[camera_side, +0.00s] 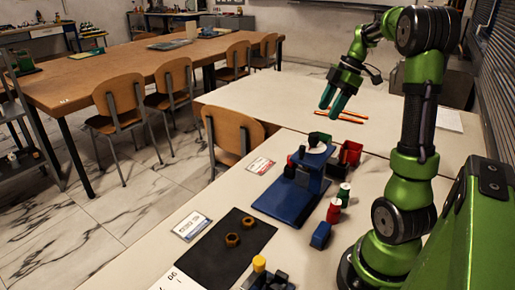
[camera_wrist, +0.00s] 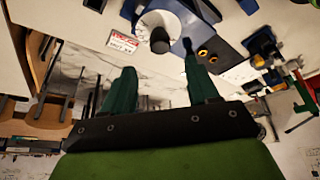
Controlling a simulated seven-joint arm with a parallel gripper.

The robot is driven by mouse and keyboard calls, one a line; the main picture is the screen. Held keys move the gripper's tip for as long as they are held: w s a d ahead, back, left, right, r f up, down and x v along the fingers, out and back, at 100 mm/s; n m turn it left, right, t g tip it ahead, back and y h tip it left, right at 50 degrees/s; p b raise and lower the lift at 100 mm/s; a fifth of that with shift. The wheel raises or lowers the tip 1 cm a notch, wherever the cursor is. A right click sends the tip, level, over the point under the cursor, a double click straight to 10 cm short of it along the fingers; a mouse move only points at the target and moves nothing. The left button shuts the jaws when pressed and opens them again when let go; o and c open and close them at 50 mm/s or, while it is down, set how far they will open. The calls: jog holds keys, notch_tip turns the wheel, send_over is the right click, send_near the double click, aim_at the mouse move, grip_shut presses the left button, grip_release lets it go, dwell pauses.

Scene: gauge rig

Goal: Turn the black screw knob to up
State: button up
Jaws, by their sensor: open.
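The blue gauge rig (camera_side: 283,201) stands on the near table. Its top carries a small white and dark part (camera_side: 318,139), too small to read in the side view. In the wrist view a white round dial (camera_wrist: 176,19) sits on the blue rig, with the black screw knob (camera_wrist: 160,42) in front of it. Which way the knob points cannot be told. My gripper (camera_side: 331,109) is open and empty, with teal fingers, in the air above and beyond the rig. The fingers also show in the wrist view (camera_wrist: 158,62), apart from the knob.
A dark mat (camera_side: 222,262) with brass nuts (camera_side: 232,239) lies left of the rig. A red bin (camera_side: 350,153), small bottles (camera_side: 334,211) and a blue block (camera_side: 320,235) stand to the right. Orange pencils (camera_side: 345,117) lie on the far table. A red-and-white card (camera_side: 260,166) lies nearby.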

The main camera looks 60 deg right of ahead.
jog(key=v, duration=0.8)
jog(key=shift+s, duration=0.1)
jog(key=w+a+f+m+t+h, duration=0.1)
jog(key=w+a+f+m+h, duration=0.3)
jog(key=a+m, duration=0.8)
jog(key=s+a+f+t+y, duration=0.1)
jog(key=a, duration=0.9)
jog(key=s+a+f+m+t+y, duration=0.1)
jog(key=s+a+f+t, duration=0.1)
jog(key=a, duration=0.8)
jog(key=shift+s+a+f+y, duration=0.2)
jog(key=shift+s+y, duration=0.05)
jog(key=shift+y, duration=0.15)
